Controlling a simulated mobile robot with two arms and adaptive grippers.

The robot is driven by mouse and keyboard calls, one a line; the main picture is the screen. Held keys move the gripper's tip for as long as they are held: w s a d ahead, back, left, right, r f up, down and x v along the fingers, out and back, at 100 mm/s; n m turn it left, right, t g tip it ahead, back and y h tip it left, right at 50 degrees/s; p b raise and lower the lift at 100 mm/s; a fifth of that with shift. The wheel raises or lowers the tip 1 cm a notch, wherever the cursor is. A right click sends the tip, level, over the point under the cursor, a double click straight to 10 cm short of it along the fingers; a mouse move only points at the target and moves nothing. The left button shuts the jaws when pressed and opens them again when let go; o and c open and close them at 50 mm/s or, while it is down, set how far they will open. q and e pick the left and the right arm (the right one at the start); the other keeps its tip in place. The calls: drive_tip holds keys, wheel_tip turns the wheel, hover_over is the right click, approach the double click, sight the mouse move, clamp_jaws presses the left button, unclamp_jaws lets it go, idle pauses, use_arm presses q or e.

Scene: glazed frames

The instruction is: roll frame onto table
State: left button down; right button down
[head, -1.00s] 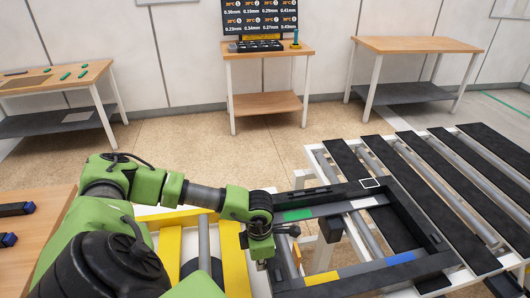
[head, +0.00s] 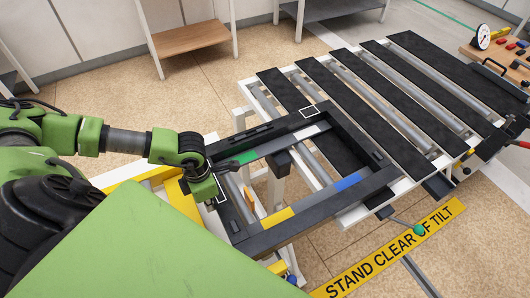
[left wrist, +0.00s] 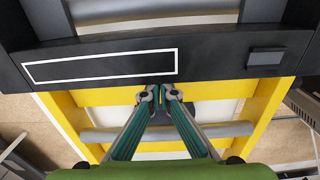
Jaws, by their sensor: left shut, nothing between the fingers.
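The dark grey rectangular frame (head: 315,207) carries green, yellow, blue and white marks. Its right part lies over the near end of the slatted roller table (head: 455,75), and its left part lies over a yellow support (head: 177,196). My left gripper (head: 218,190) is at the frame's left side, close to the green mark. In the left wrist view, its fingers (left wrist: 160,93) are shut and empty beside the frame's dark bar (left wrist: 215,62), which has a white outline. I cannot tell if they touch it. My right gripper is not in view.
A yellow "STAND CLEAR OF TILT" floor strip (head: 395,248) runs in front of the table. A bench with a dial gauge (head: 482,37) stands at the far right. A wooden side table (head: 190,38) stands behind, with open floor between.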

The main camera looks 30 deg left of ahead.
sight(226, 193)
use_arm(q)
drive_tip(key=shift+w+d, duration=0.25)
drive_tip(key=shift+w, duration=0.25)
drive_tip(key=shift+w+d, duration=0.25)
drive_tip(key=shift+w, duration=0.2)
drive_tip(key=shift+w+d, duration=0.45)
drive_tip(key=shift+w, duration=0.3)
drive_tip(key=shift+w+d, duration=0.4)
drive_tip(key=shift+w, duration=0.3)
drive_tip(key=w+d+b, duration=0.1)
drive_tip(key=w+d, duration=0.3)
drive_tip(key=w, duration=0.3)
drive_tip(key=w+d+b, duration=0.2)
drive_tip(key=w+d, duration=0.2)
drive_tip(key=w, duration=0.3)
drive_tip(key=shift+w+d, duration=0.25)
drive_tip(key=shift+s, duration=0.1)
